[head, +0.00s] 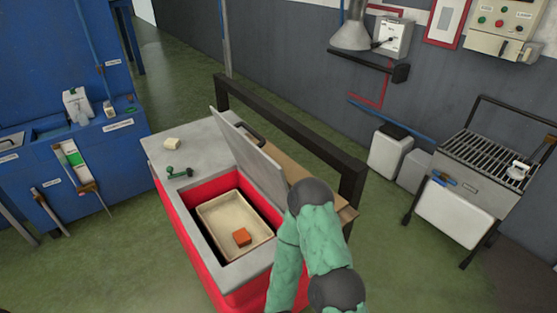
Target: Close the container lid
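The red container (191,217) has a grey top with a rectangular opening and stands in the middle of the head view. Its grey lid (250,158) is open, standing tilted up along the right side of the opening. A dark handle (252,132) shows near the lid's far end. Inside the opening is a beige tray (222,208) with an orange block (242,236) in it. A green-sleeved arm of mine rises in front of the container's near right part and hides some of it. Neither gripper shows in the head view.
A dark rail (290,130) runs behind the lid. A small green object (179,172) and a pale block (172,144) sit on the container's grey top. Blue cabinets (70,100) stand left, a grill (490,160) right. Green floor (120,240) is clear at left.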

